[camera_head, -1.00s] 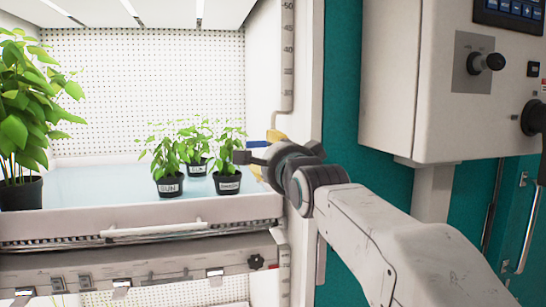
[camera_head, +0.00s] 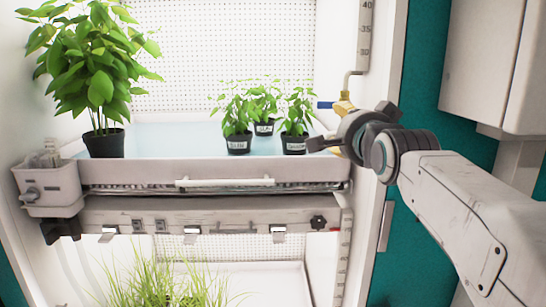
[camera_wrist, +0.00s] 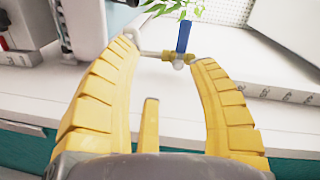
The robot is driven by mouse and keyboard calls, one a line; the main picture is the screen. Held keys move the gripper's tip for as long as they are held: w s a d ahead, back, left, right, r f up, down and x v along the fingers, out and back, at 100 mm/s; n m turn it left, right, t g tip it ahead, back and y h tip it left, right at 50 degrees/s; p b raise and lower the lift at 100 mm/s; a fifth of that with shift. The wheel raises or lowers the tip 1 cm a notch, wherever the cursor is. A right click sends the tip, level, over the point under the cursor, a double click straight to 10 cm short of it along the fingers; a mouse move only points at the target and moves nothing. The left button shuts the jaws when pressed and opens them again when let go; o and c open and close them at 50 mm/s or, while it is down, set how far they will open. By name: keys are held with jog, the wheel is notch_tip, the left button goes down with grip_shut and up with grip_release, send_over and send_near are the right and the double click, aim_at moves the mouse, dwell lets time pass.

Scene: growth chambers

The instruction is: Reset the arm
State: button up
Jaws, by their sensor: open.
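My gripper (camera_head: 352,125) is at the right edge of the growth chamber in the head view, at the end of my outstretched arm. A small brass valve with a blue handle (camera_wrist: 183,37) shows just beyond the fingertips. In the head view the valve's yellow body (camera_head: 343,105) is right behind my gripper. I cannot tell whether a finger touches it.
Small potted plants (camera_head: 238,145) and a taller plant (camera_head: 103,143) stand on the upper shelf (camera_head: 180,172). Grass (camera_head: 165,288) grows on the level below. A grey dispenser box (camera_head: 48,187) hangs at the left. A white cabinet (camera_head: 497,65) is at the right.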

jog(key=s+f+n+g, duration=0.3)
jog(key=s+f+n, duration=0.1)
jog(key=f, duration=0.5)
jog(key=s+f+n+g, duration=0.4)
jog(key=f, duration=0.4)
jog(key=s+f+n+g, duration=0.3)
jog(key=s+f+n, duration=0.1)
jog(key=f, duration=0.5)
jog(key=s+f+n+g+p, duration=0.2)
jog(key=s+f+g+p, duration=0.3)
jog(key=s, duration=0.9)
jog(key=s+r+t+p, duration=0.1)
jog(key=s+r+p, duration=0.2)
jog(key=s, duration=0.3)
jog(key=shift+s+d+r, duration=0.2)
jog(key=shift+s+r, duration=0.1)
jog(key=shift+r, duration=0.1)
